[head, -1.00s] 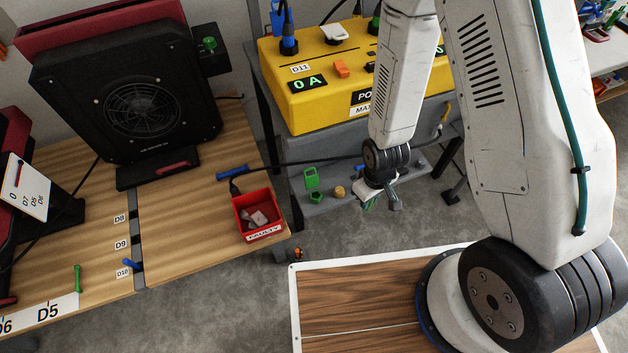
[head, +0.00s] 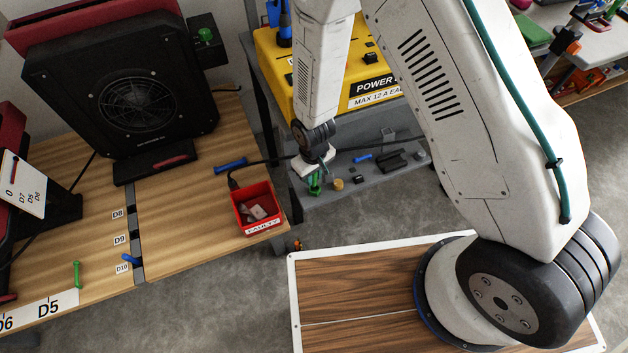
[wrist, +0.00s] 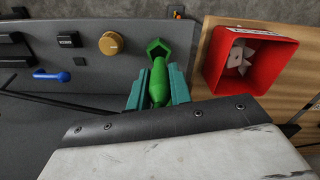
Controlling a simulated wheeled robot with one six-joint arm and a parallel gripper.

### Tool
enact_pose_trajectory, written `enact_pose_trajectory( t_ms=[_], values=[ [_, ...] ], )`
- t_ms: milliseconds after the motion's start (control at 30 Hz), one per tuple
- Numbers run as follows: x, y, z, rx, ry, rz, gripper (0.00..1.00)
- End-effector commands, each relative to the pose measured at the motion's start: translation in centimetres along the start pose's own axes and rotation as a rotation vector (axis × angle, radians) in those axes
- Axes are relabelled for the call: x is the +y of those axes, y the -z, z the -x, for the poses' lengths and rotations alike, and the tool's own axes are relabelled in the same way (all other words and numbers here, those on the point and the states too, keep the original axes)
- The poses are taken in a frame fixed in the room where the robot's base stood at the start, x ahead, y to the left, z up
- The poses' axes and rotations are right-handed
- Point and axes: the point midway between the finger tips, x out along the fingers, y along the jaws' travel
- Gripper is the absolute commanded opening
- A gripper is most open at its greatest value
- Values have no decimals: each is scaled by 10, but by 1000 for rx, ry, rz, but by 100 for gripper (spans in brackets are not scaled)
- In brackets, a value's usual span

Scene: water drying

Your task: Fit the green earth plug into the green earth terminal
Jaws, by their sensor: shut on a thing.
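My gripper (head: 315,174) is low over the grey shelf below the yellow power box. In the wrist view its teal fingers (wrist: 159,88) are shut on a green bottle-shaped piece (wrist: 159,82), which looks like the earth plug. Its narrow end points at a green five-sided holder (wrist: 158,48) at the shelf's edge. I cannot tell whether the plug touches or sits in the holder. A green round fitting (head: 205,35) shows on a black box on the fan unit; it may be the earth terminal.
A red bin marked faulty (head: 250,198) stands on the wooden bench (head: 190,215), left of my gripper, and also shows in the wrist view (wrist: 279,74). A brass knob (head: 338,184), a blue pin (head: 362,157) and black blocks lie on the shelf to the right. A dark cable runs behind my gripper.

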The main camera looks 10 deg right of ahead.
Motion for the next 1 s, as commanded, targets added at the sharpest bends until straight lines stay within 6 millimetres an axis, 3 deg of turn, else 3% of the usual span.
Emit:
enact_pose_trajectory(
  t_ms=[200,567,600,667,1000],
  values=[
    [1,-2,-33,-4,0,-1,0],
    [1,-2,-37,-2,0,-1,0],
    [1,-2,-37,-1,0,-1,29],
    [1,-2,-37,-1,0,-1,42],
    [1,-2,-33,-1,0,0,42]
  ],
)
